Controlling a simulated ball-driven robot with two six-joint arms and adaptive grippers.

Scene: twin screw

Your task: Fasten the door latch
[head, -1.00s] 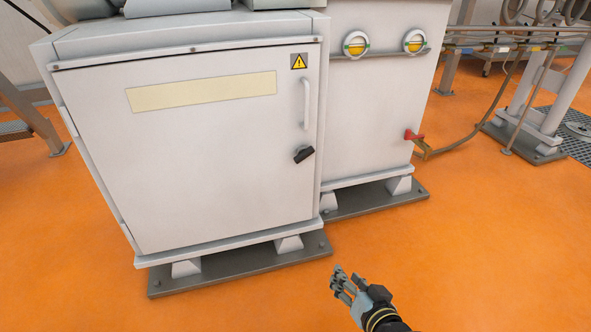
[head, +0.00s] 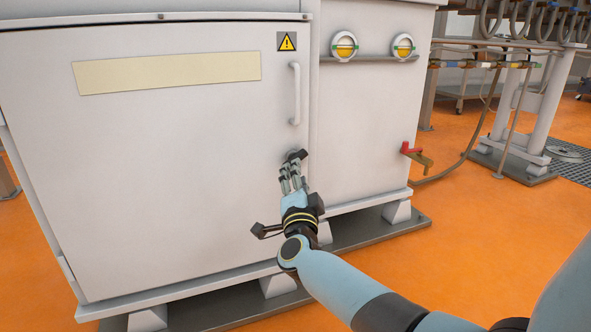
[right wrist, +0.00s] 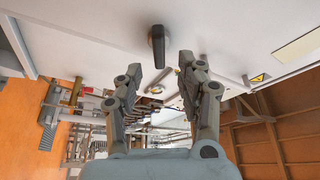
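The cabinet door (head: 150,180) is a large pale grey panel that looks closed. Its black latch shows near the right edge, below the white handle (head: 294,94); in the head view only a part of the latch (head: 296,155) shows above my fingers. My right gripper (head: 290,180) is in front of the door at the latch. In the right wrist view the latch (right wrist: 157,45) stands out between and just beyond the two open fingertips (right wrist: 160,62). The fingers look apart from it, with nothing between them. My left gripper is not in view.
A second grey cabinet (head: 370,125) with two round sight glasses stands to the right. A red-handled valve (head: 410,149) sticks out from its side, with a hose behind. The orange floor (head: 470,240) is clear at the front right.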

